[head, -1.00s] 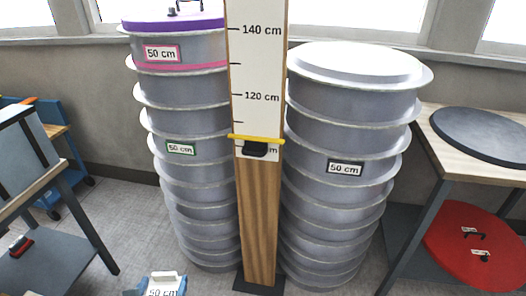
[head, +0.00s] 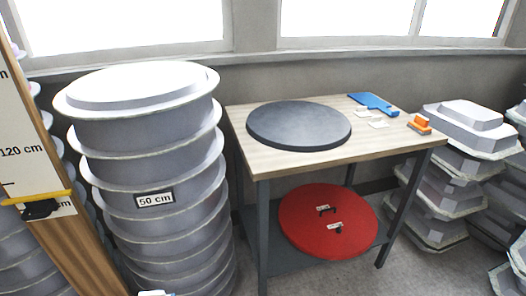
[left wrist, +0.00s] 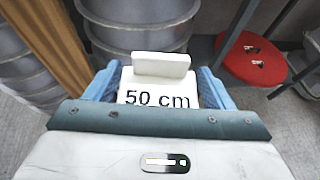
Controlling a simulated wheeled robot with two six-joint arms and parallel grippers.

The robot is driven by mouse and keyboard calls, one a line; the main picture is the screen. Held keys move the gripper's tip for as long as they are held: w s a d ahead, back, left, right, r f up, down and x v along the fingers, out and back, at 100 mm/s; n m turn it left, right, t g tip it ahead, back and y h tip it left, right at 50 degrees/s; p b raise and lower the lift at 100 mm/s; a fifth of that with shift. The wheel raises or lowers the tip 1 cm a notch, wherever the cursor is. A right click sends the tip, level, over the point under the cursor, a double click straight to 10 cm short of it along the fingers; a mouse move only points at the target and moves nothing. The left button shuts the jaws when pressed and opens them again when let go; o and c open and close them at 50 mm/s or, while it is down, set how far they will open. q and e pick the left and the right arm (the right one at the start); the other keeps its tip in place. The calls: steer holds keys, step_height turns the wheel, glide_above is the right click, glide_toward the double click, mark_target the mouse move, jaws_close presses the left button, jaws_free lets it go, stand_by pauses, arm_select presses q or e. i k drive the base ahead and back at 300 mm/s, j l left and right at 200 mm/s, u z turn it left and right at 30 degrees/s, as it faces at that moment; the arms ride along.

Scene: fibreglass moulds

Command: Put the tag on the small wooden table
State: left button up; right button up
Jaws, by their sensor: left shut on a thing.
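The tag, a white plate reading "50 cm" with a white grip block on top, shows in the left wrist view (left wrist: 158,97). My left gripper (left wrist: 157,84) is shut on it, with a blue finger at each side. In the head view only a sliver of the tag's top (head: 153,293) shows at the bottom edge, in front of the grey mould stack. The small wooden table (head: 375,147) stands right of the stack, with a pale wood top and dark grey legs. The held tag is apart from it, to its left. My right gripper is out of view.
A black disc (head: 299,125) covers the tabletop's left part. A blue tool (head: 373,103), small white pieces and an orange object (head: 420,123) lie further right. A red lid (head: 327,220) rests on the lower shelf. The round mould stack (head: 155,160) and measuring post (head: 42,210) stand left.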

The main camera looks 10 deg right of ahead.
mark_target(391, 134)
steer(key=i+l, duration=0.1)
steer(key=l, duration=0.3)
steer(key=i+l+z, duration=0.1)
steer(key=l, duration=0.3)
steer(key=i+l, duration=0.15)
steer(key=l, duration=0.2)
steer(key=i+l, duration=0.15)
steer(key=l, duration=0.25)
steer(key=i+l+z, duration=0.1)
steer(key=l, duration=0.25)
steer(key=i+l, duration=0.15)
steer(key=l, duration=0.25)
